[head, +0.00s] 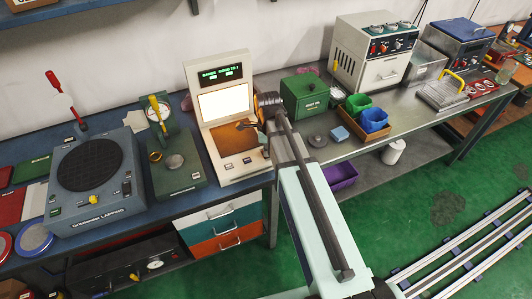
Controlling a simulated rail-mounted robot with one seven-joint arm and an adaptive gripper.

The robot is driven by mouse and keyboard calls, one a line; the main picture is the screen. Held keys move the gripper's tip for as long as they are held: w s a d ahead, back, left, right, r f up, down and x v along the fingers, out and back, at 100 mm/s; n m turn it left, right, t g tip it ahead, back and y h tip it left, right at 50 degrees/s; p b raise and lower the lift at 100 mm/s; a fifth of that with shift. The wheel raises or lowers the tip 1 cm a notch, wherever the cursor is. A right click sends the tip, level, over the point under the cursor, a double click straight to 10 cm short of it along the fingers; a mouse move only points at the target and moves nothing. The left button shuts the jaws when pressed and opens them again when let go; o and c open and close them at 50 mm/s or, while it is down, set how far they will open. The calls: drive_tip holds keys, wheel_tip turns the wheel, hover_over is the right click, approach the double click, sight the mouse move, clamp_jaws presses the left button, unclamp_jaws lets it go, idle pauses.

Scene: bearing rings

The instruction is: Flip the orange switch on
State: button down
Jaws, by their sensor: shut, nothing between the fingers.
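A beige console (222,72) with a green-lit display and a bright white screen stands on the blue bench. It has an orange-brown panel (228,141) below the screen and small dark controls along its lower front. I cannot make out a separate orange switch; it is too small to tell or hidden by my arm. My gripper (246,126) is shut and empty, in front of the right side of the orange-brown panel. I cannot tell whether it touches the console. My arm runs from the bottom right up to it and covers the console's right edge.
A grey lapping machine (98,214) and a green dial gauge stand (185,181) are left of the console. A green box (304,97), a wooden tray (371,135) with green and blue bins, and a white-fronted oven (381,73) are right. Rails cross the green floor at lower right.

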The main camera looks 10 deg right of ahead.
drive_tip(key=shift+r, duration=0.1)
drive_tip(key=shift+r+p, duration=2.55)
drive_tip(key=shift+r, duration=0.85)
